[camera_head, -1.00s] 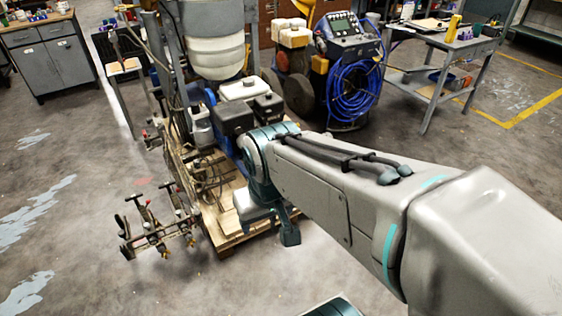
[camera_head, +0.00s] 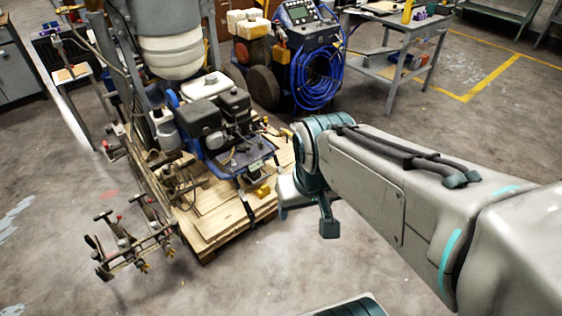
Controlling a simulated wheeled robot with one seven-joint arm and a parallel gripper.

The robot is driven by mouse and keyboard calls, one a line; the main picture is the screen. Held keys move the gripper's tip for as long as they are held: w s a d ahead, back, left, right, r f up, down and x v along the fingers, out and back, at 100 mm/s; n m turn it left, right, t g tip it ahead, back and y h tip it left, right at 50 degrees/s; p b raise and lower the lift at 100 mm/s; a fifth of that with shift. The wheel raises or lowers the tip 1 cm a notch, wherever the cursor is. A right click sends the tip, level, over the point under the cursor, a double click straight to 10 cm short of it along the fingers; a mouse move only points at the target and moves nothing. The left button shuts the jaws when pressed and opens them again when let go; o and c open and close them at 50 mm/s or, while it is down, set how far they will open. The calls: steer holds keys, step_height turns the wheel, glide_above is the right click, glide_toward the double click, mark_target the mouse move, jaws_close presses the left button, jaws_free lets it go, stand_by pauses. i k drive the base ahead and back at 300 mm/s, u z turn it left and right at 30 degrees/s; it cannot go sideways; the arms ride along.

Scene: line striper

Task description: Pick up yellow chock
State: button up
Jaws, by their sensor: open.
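A small yellow block, which looks like the yellow chock (camera_head: 262,191), sits on the right part of the wooden pallet (camera_head: 226,222), below the front of the line striper (camera_head: 215,115). My gripper (camera_head: 306,218) is to the right of the block and apart from it, just off the pallet's right edge in the picture. It points downward and is open, with nothing seen between its fingers. One dark finger shows clearly; the other is partly hidden by the wrist.
A spray-bar frame (camera_head: 130,245) juts out left of the pallet. Behind stand a machine with a blue hose coil (camera_head: 316,80) and a grey workbench (camera_head: 385,75). The concrete floor to the right and in front is mostly clear.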

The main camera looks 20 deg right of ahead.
mark_target(262, 191)
steer(key=u, duration=0.3)
steer(key=i, duration=1.45)
steer(key=z, duration=0.7)
